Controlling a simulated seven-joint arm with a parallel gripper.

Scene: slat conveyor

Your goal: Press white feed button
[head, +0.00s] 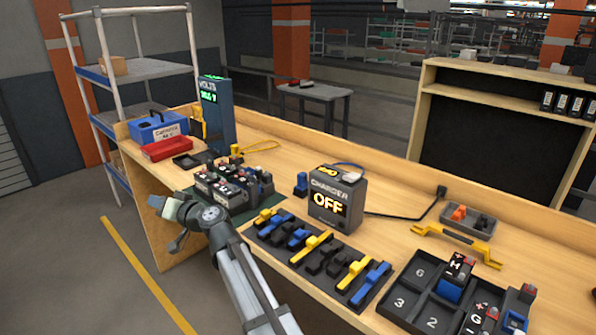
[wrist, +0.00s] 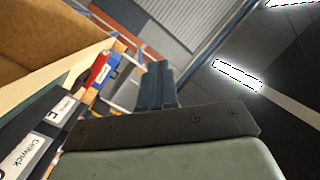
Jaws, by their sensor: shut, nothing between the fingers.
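No white feed button can be made out in either view. My gripper (head: 157,203) hangs off the front left edge of the workbench, over the floor side and apart from the things on the bench. In the wrist view my gripper's dark fingers (wrist: 155,72) are together and empty. What lies straight beyond the fingertips is blurred shelving and floor. The charger (head: 338,200), a dark box with a lit OFF display, stands mid-bench, well to the right of my gripper.
The wooden bench (head: 285,163) holds a battery group (head: 235,187), a clamp tray (head: 268,245), a numbered tray (head: 425,318), a VOLTS meter (head: 217,118), a red bin (head: 167,149) and a blue box (head: 158,127). A shelf rack (head: 150,68) stands behind left. The left floor is clear.

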